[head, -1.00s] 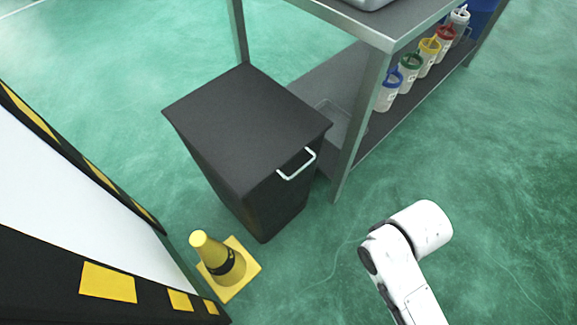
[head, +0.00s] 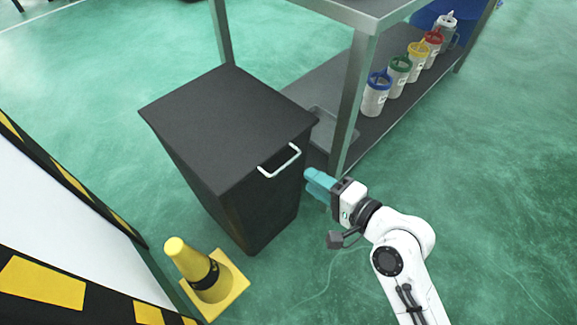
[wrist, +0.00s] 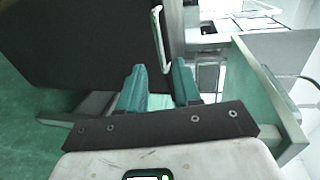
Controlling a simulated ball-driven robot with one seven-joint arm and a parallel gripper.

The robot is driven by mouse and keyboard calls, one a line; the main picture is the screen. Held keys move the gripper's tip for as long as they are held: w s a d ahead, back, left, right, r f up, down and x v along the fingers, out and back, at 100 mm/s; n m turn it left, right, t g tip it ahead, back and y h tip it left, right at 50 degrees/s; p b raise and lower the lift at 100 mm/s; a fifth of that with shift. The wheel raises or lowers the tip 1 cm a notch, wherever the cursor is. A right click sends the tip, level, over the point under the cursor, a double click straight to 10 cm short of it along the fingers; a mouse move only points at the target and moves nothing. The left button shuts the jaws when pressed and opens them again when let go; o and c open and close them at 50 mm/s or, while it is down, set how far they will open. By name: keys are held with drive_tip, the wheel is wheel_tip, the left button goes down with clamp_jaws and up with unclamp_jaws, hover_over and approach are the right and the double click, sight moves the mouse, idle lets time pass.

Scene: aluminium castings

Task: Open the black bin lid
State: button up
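The black bin (head: 245,200) stands upright on the green floor, its flat black lid (head: 225,120) shut. A pale metal handle (head: 279,162) sticks out from the lid's front edge; in the wrist view the handle (wrist: 160,38) shows ahead of the fingers. My gripper (head: 318,185) has teal fingers and is just right of the bin and a little below the handle, apart from it. In the wrist view my gripper (wrist: 160,85) is open, with an empty gap between the two fingers.
A metal table (head: 345,105) with a lower shelf stands right behind the bin, its leg close to my gripper. Several lidded white containers (head: 376,97) stand on the shelf. A yellow cone (head: 200,270) and a striped black-yellow panel (head: 45,280) are at the lower left.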

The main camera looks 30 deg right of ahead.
sight(286, 163)
drive_tip(key=b+x, duration=0.2)
drive_tip(key=x, duration=0.7)
drive_tip(key=shift+w+a+f, duration=0.1)
drive_tip(key=shift+w, duration=0.1)
drive_tip(key=shift+c, duration=0.5)
clamp_jaws()
